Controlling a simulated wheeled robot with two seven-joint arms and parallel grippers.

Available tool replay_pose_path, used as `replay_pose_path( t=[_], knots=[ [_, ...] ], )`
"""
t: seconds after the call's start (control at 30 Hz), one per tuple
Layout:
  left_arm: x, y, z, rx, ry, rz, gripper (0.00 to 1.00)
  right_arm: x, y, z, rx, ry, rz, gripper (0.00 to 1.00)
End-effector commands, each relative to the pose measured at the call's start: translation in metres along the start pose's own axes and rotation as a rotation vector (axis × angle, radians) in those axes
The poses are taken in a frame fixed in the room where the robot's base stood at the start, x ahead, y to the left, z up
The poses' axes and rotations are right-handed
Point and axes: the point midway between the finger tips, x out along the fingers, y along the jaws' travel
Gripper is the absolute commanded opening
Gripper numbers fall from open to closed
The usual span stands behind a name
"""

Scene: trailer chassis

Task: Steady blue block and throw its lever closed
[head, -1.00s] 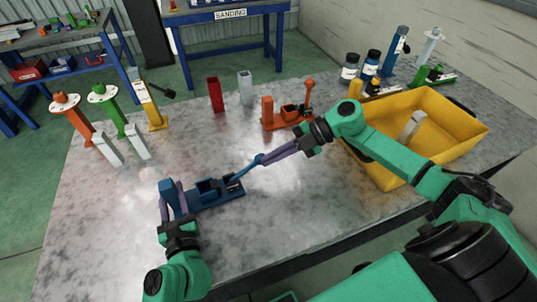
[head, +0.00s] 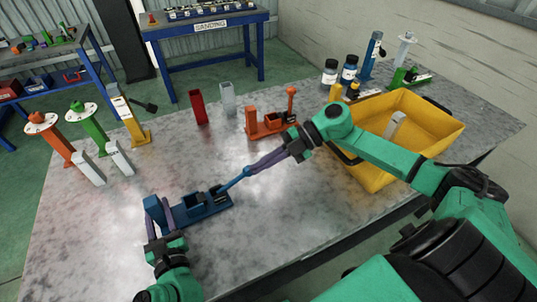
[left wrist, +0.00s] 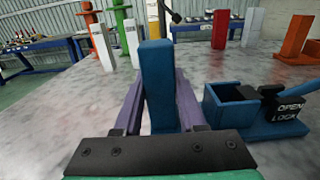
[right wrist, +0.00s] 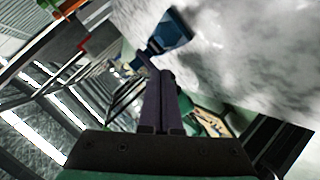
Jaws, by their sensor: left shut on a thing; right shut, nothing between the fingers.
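The blue block (head: 205,206) sits on the grey table, with an upright post at its left end and an open box in its middle. My left gripper (head: 161,213) is shut on this post; the left wrist view shows a finger on each side of the blue post (left wrist: 158,85). The block's blue lever (head: 233,180) leans up and out to the right. My right gripper (head: 252,170) is shut and empty, its fingertips at the lever's end; I cannot tell whether they touch. The right wrist view shows its closed fingers and a blue part (right wrist: 170,32) beyond them.
An orange block with a raised lever (head: 268,125) stands behind my right gripper. Red (head: 198,107) and white (head: 228,98) holders stand further back. A yellow bin (head: 405,135) is under my right arm. Orange, green and yellow stands are at the left. The table's front left is clear.

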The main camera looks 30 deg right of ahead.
Motion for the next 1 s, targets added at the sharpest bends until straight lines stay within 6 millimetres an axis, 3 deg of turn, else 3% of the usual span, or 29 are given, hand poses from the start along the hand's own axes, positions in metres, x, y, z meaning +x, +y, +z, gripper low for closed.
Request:
replay_pose_path(
  t=[0.13, 0.6, 0.87, 0.9, 1.0],
  knots=[
    [0.000, 0.000, -0.001, 0.001, 0.001, 0.000, 0.00, -0.006, -0.004, -0.025, 0.002, 0.001, -0.009, 0.00],
    [0.000, 0.000, -0.001, 0.000, 0.001, 0.000, 0.00, -0.101, -0.004, -0.021, -0.001, -0.001, 0.000, 0.00],
    [0.000, 0.000, -0.001, 0.000, 0.001, 0.000, 0.00, -0.107, -0.004, -0.021, -0.001, 0.000, -0.001, 0.00],
    [0.000, 0.000, -0.001, 0.000, 0.001, 0.000, 0.44, -0.107, -0.004, -0.021, -0.001, 0.000, -0.001, 0.00],
    [0.000, 0.000, -0.001, 0.000, 0.001, 0.000, 0.82, -0.107, -0.004, -0.021, -0.001, 0.000, -0.001, 0.00]
  ],
)
